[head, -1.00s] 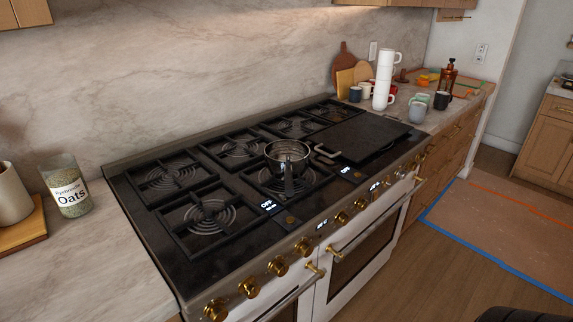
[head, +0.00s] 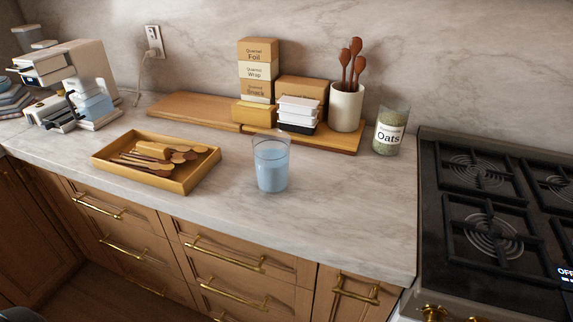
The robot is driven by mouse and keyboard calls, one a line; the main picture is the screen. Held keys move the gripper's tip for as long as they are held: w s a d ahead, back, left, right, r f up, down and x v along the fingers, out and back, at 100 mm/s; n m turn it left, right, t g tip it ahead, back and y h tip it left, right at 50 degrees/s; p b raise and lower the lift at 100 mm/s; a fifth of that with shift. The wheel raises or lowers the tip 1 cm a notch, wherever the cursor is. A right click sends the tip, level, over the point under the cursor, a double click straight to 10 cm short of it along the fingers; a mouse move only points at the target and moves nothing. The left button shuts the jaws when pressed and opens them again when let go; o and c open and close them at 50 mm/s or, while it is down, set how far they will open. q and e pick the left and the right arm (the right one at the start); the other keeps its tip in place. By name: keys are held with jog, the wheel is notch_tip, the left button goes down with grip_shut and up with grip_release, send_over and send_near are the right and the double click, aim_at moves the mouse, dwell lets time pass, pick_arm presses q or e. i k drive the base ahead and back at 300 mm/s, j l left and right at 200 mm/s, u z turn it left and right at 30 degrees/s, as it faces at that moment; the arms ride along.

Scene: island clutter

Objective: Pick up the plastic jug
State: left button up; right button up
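A clear, bluish plastic vessel (head: 271,168), which looks like the plastic jug, stands upright on the marble counter (head: 335,215) near the front edge. Its lower part looks pale blue, and I cannot make out a handle. Nothing touches it. Neither of my grippers shows in the head view.
A wooden tray (head: 185,183) of wooden utensils is left of the jug. Behind are boards (head: 190,108), boxes (head: 257,72), white containers (head: 298,112) and a spoon crock (head: 346,106). An oats jar (head: 389,132) and stove (head: 480,235) are right. Counter around the jug is clear.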

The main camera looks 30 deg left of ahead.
aim_at(271, 149)
jog(key=u, duration=1.3)
